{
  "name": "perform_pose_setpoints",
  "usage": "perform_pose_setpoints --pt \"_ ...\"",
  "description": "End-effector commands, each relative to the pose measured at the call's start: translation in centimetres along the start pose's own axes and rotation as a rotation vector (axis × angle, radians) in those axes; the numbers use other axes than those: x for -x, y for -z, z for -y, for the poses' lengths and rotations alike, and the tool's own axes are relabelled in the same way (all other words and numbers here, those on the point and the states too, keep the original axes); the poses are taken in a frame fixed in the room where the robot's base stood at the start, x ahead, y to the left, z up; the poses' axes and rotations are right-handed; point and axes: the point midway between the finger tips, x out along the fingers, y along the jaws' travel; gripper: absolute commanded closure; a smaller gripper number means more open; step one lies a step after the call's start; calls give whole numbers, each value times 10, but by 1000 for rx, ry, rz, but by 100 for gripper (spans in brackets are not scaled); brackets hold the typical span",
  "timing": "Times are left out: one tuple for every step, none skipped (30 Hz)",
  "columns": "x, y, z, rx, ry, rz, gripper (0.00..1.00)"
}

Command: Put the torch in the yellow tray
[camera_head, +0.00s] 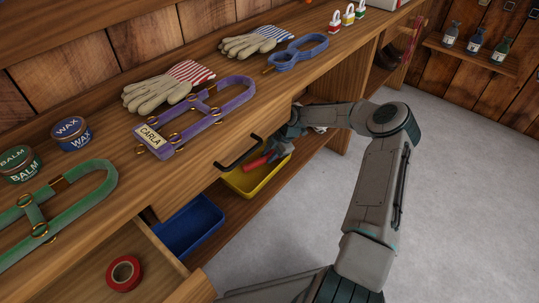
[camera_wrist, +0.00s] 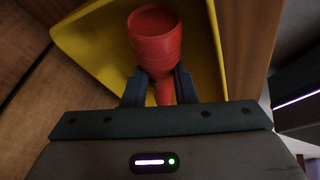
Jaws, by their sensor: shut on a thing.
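The red torch (camera_wrist: 154,40) is between the two fingers of my gripper (camera_wrist: 160,88) in the wrist view, its wide round head pointing away from the palm. My gripper is shut on it. The yellow tray (camera_wrist: 93,45) lies beyond the torch in that view. In the head view, the yellow tray (camera_head: 247,188) sits on the shelf under the worktop. My gripper (camera_head: 268,155) holds the torch (camera_head: 257,161) over it, below the worktop's edge. Whether the torch touches the tray cannot be told. The worktop hides part of the tray.
A blue tray (camera_head: 188,228) stands left of the yellow one on the lower shelf. An open drawer (camera_head: 85,277) holds a red tape roll (camera_head: 123,273). A drawer handle (camera_head: 241,154) juts out near my gripper. Halters, gloves and tins lie on the worktop (camera_head: 200,158).

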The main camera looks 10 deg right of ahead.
Motion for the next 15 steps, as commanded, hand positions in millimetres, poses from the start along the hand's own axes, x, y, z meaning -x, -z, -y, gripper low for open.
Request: perform_pose_setpoints --pt "-2 0 0 0 0 0 72" --pt "-1 0 0 0 0 0 64" --pt "-1 0 0 0 0 0 53" --pt "-1 0 0 0 0 0 53" --pt "-1 0 0 0 0 0 53" --pt "-1 0 0 0 0 0 53" --pt "-1 0 0 0 0 0 53" --pt "-1 0 0 0 0 0 53" --pt "-1 0 0 0 0 0 53" --pt "-1 0 0 0 0 0 53" --pt "0 0 0 0 0 0 53" --pt "0 0 0 0 0 0 53" --pt "2 1 0 0 0 0 53" --pt "4 1 0 0 0 0 53" --pt "8 1 -1 0 -1 1 53"
